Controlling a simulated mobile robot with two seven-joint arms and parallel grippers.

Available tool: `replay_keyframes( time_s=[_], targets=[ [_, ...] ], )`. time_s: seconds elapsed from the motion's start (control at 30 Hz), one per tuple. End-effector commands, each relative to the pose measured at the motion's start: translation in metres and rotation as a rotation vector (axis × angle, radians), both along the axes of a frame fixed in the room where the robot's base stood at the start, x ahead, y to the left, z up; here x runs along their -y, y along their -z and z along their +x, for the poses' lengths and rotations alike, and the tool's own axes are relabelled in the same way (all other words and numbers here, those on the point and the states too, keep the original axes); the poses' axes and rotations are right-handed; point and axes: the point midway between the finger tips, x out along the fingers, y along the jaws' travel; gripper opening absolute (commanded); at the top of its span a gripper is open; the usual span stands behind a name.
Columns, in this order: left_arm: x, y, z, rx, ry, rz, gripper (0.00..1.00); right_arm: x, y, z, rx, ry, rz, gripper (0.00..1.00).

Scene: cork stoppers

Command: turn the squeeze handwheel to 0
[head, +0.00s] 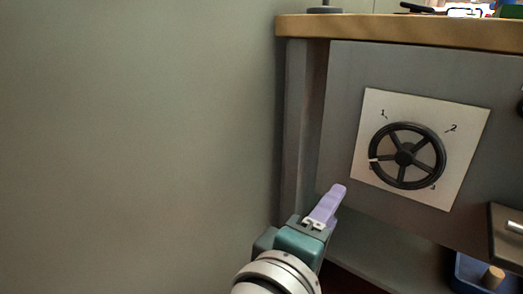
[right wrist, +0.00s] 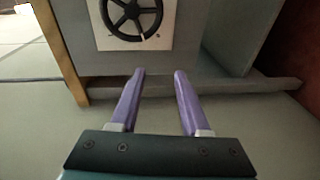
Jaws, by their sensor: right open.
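The squeeze handwheel (head: 407,156) is a black spoked wheel on a white square plate (head: 456,112) fixed to a grey panel. The plate shows the marks 1, 2 and 3; a white mark on the rim sits at the wheel's left side, and the 0 cannot be made out there. The wheel also shows at the top of the right wrist view (right wrist: 131,14). My right gripper (head: 338,192) has purple fingers and is below and left of the wheel, apart from it. In the right wrist view its fingers (right wrist: 159,72) are spread with nothing between them. My left gripper is not in view.
A wooden worktop (head: 420,31) overhangs the panel. A dark box with a handle (head: 507,228) juts out at the right. Below it a blue bin (head: 472,275) holds a cork stopper (head: 493,277). The left side is plain wall.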

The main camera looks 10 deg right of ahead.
Motion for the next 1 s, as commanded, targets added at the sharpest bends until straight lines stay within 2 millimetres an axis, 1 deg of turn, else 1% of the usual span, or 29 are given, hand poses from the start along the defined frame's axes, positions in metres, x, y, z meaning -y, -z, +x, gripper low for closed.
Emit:
replay_keyframes(
  time_s=[0.03, 0.1, 0.2, 0.3, 0.4, 0.53, 0.63, 1.0],
  targets=[
    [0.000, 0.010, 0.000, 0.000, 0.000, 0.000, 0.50, 0.007, 0.002, -0.002, 0.138, 0.036, 0.134, 0.46],
    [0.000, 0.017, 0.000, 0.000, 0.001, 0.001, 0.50, 0.016, -0.005, -0.004, 0.351, 0.084, 0.325, 0.46],
    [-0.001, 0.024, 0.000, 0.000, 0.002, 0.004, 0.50, 0.031, -0.016, -0.009, 0.629, 0.136, 0.557, 0.46],
    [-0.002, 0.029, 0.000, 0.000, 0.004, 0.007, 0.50, 0.044, -0.025, -0.014, 0.848, 0.168, 0.729, 0.46],
    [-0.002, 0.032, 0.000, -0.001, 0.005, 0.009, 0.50, 0.052, -0.031, -0.017, 0.991, 0.183, 0.839, 0.46],
    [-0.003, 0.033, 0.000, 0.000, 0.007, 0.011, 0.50, 0.059, -0.036, -0.017, 1.071, 0.187, 0.896, 0.46],
    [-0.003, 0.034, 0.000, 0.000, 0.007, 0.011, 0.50, 0.067, -0.036, -0.011, 1.080, 0.188, 0.901, 0.46],
    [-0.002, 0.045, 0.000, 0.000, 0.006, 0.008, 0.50, 0.118, -0.036, 0.033, 1.077, 0.188, 0.899, 0.46]
  ],
)
